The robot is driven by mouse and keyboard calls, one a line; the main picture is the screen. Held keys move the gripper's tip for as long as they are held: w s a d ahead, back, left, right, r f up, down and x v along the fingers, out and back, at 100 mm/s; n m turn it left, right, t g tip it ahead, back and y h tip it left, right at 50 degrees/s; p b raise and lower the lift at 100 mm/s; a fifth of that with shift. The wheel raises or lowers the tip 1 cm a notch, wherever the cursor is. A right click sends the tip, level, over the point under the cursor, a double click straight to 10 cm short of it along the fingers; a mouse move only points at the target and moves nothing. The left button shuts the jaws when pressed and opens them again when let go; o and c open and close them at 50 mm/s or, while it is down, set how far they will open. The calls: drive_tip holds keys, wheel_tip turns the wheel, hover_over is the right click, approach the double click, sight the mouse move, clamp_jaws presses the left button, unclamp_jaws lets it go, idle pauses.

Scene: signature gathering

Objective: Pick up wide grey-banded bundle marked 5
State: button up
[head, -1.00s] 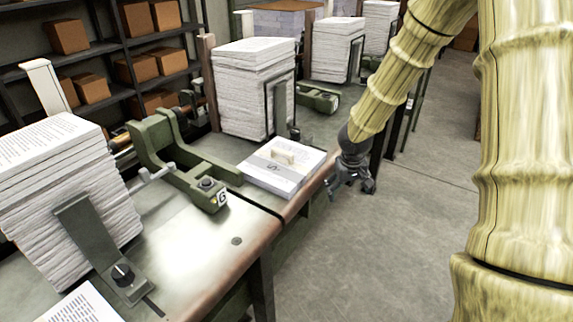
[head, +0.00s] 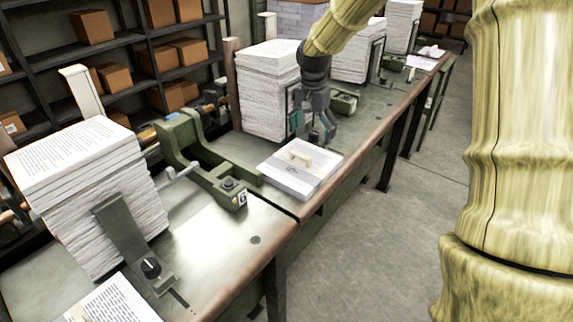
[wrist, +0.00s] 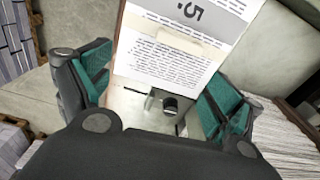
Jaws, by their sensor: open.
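The bundle marked 5 (head: 298,170) is a wide white stack with printed text and a grey band. It lies flat near the front edge of the workbench, with a pale raised piece on top. In the wrist view the bundle (wrist: 165,65) shows its upside-down 5 on the grey band, and its top end is cut off. My gripper (head: 318,139) is open and empty, pointing down over the bundle's far side. Its teal-padded fingers (wrist: 155,92) are spread left and right of the bundle's near end in the wrist view. The height gap is hard to judge.
A green clamp marked 6 (head: 215,175) stands left of the bundle. Tall paper stacks stand behind (head: 268,90) and at left (head: 85,185). A black knob (wrist: 169,105) on a bracket is near the bundle's end. The floor right of the bench is clear.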

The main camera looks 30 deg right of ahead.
sight(301, 154)
drive_tip(key=a, duration=0.1)
drive_tip(key=w+a+r, duration=0.1)
drive_tip(key=shift+w+a+r+m+y, duration=0.15)
drive_tip(key=shift+w+a+m+y, duration=0.05)
drive_tip(key=shift+a+m+y, duration=0.15)
drive_tip(key=shift+a+f, duration=0.15)
drive_tip(key=shift+f, duration=0.1)
wheel_tip(301, 154, down, 4)
drive_tip(key=shift+f+p, duration=0.15)
drive_tip(key=shift+p, duration=0.55)
drive_tip(key=shift+s+f+p, duration=0.1)
drive_tip(key=shift+f+p, duration=0.4)
drive_tip(key=shift+f, duration=0.35)
drive_tip(key=shift+f+p, duration=0.65)
drive_tip(key=shift+f, duration=1.4)
drive_tip(key=c, duration=1.3)
drive_tip(key=shift+c, duration=1.2)
drive_tip(key=shift+r, duration=0.15)
